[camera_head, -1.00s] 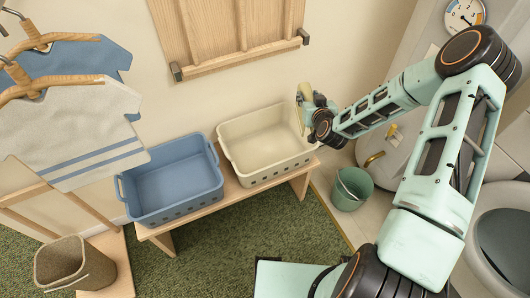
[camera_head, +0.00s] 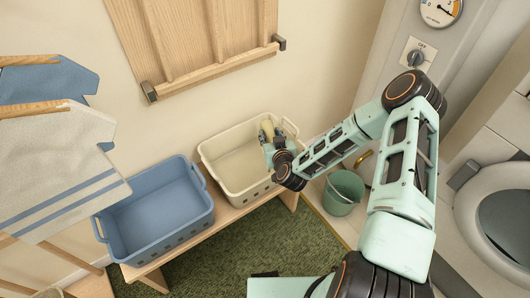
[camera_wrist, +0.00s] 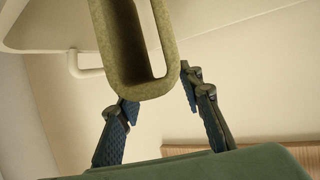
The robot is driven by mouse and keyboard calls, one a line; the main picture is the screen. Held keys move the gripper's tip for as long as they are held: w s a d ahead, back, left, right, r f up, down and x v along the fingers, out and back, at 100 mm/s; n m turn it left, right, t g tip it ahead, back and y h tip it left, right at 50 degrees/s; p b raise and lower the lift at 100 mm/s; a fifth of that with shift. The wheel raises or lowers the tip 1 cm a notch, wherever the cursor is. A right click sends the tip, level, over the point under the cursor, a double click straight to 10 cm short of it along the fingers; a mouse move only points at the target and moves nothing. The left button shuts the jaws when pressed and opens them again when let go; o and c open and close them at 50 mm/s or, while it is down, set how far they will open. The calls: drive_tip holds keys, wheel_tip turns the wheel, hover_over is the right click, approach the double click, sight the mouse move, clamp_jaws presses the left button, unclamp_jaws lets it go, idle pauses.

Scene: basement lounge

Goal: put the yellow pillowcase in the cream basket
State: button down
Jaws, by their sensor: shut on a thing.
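The yellow pillowcase (camera_head: 267,128) is a small pale yellow piece at the tip of my gripper (camera_head: 272,139). In the wrist view the pillowcase (camera_wrist: 151,86) looks olive-yellow, a folded loop with a long slot, between the two fingers of my gripper (camera_wrist: 160,90). My gripper is shut on it. The cream basket (camera_head: 221,181) stands on the right part of a low wooden bench. My gripper and the pillowcase are at the basket's right side, over its opening in the head view. My gripper hides part of the basket's right end; the height above its floor is unclear.
A blue basket (camera_head: 157,210) stands left of the cream one on the bench (camera_head: 208,236). A green bucket (camera_head: 343,192) stands on the floor to the right. A wooden wall rack (camera_head: 195,40) is above the baskets.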

wheel_tip(320, 180, down, 6)
drive_tip(key=b, duration=0.1)
idle(0.4)
drive_tip(key=shift+f+b, duration=0.2)
drive_tip(key=shift+b, duration=0.1)
drive_tip(key=c, duration=1.4)
unclamp_jaws()
drive_tip(key=shift+o, duration=0.2)
drive_tip(key=shift+r, duration=0.15)
drive_tip(key=p+v, duration=0.2)
drive_tip(key=v, duration=1)
